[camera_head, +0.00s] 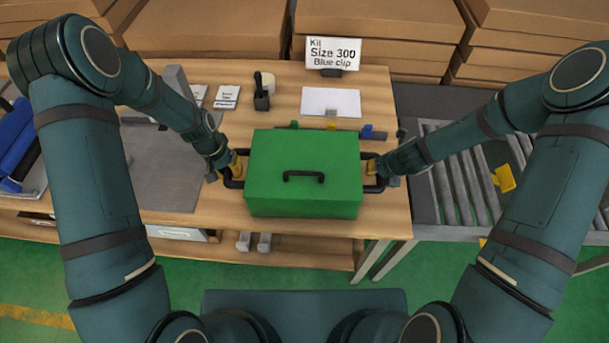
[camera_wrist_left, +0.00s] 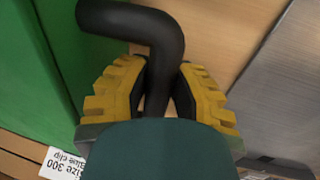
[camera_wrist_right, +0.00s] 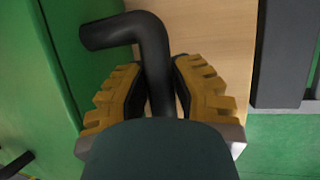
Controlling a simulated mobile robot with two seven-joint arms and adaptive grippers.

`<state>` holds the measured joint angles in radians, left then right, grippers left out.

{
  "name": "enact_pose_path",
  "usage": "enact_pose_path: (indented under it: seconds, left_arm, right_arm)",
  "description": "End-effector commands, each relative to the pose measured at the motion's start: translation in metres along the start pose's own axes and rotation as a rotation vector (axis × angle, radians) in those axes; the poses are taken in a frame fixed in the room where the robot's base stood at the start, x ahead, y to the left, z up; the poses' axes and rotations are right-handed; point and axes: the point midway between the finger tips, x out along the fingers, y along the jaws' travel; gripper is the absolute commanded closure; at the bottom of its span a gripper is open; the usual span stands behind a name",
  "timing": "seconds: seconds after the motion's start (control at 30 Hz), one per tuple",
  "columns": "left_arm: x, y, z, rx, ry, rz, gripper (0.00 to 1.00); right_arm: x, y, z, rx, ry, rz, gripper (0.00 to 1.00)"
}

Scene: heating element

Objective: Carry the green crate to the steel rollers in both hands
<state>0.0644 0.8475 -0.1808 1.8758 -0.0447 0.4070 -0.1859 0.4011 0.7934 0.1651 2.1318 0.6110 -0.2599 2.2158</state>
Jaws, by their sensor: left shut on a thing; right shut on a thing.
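The green crate (camera_head: 304,170) is a closed box with a black handle on its lid and a black handle on each side. It is over the wooden bench (camera_head: 383,204) near the front edge; I cannot tell if it touches the top. My left gripper (camera_head: 231,171) is shut on the left side handle, seen closely in the left wrist view (camera_wrist_left: 158,85). My right gripper (camera_head: 374,170) is shut on the right side handle, which also shows in the right wrist view (camera_wrist_right: 155,65). The steel rollers (camera_head: 455,175) lie to the right of the bench.
A kit sign (camera_head: 333,52), a white sheet (camera_head: 330,102) and small coloured clips stand behind the crate. A grey plate (camera_head: 160,170) is left of it. A yellow piece (camera_head: 503,179) lies on the rollers. Cardboard boxes (camera_head: 210,38) line the back.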

Motion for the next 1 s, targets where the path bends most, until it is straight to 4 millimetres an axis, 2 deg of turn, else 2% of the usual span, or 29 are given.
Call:
enact_pose_path:
  seconds: [0.27,0.8,1.0]
  left_arm:
    - [-0.008,0.002,-0.001,0.001,0.001,0.001,1.00]
    - [-0.045,0.010,0.000,0.001,0.000,0.001,1.00]
    - [-0.050,0.011,0.000,0.002,0.000,0.001,1.00]
  right_arm:
    - [-0.007,0.002,0.004,-0.001,-0.002,0.000,1.00]
    - [-0.041,0.010,0.018,-0.002,-0.003,0.001,1.00]
    - [-0.046,0.011,0.020,-0.002,-0.003,0.001,1.00]
